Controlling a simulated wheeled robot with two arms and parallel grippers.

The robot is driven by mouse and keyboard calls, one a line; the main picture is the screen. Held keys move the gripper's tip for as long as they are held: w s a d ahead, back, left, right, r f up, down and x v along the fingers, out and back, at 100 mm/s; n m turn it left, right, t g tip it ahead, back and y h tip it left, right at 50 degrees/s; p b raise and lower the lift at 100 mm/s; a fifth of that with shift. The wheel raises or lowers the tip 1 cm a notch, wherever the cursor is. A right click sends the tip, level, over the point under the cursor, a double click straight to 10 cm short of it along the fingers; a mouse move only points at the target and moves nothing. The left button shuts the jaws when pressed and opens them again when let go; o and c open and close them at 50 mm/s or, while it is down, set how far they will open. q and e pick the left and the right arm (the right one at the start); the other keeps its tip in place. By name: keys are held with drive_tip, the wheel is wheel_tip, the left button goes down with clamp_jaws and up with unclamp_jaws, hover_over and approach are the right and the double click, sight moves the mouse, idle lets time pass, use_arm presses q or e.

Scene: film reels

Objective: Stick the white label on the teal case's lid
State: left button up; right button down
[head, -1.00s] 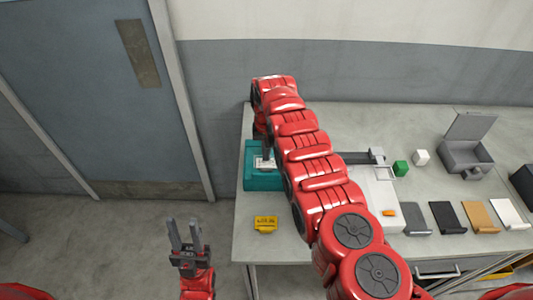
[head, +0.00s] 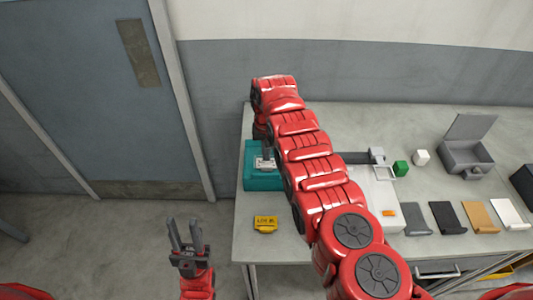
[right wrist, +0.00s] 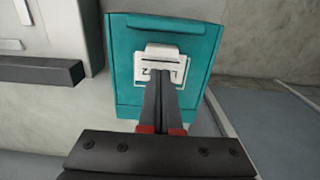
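The teal case (head: 262,183) stands at the left end of the table. In the right wrist view its lid (right wrist: 125,65) faces the camera. The white label (right wrist: 150,62), with dark print and a raised tab, lies over the lid's middle; whether it fully touches the lid is hard to tell. My right gripper (right wrist: 161,76) is shut on the label, its fingers close together and covering part of the print. In the head view the label (head: 264,163) shows just below the fingers. My left gripper (head: 187,234) is open and empty, in front of the table's left edge.
A yellow labelled block (head: 265,223) sits at the table's front left. My right arm covers the middle of the table.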

drive_tip(key=shift+f+b, duration=0.8)
drive_tip(key=shift+f, duration=0.05)
idle(1.0)
drive_tip(key=shift+r, duration=0.1)
wheel_tip(320, 180, up, 4)
drive_tip(key=p, duration=0.3)
drive_tip(key=shift+p, duration=0.4)
drive_tip(key=shift+r+p, duration=0.6)
drive_tip(key=shift+r, duration=0.4)
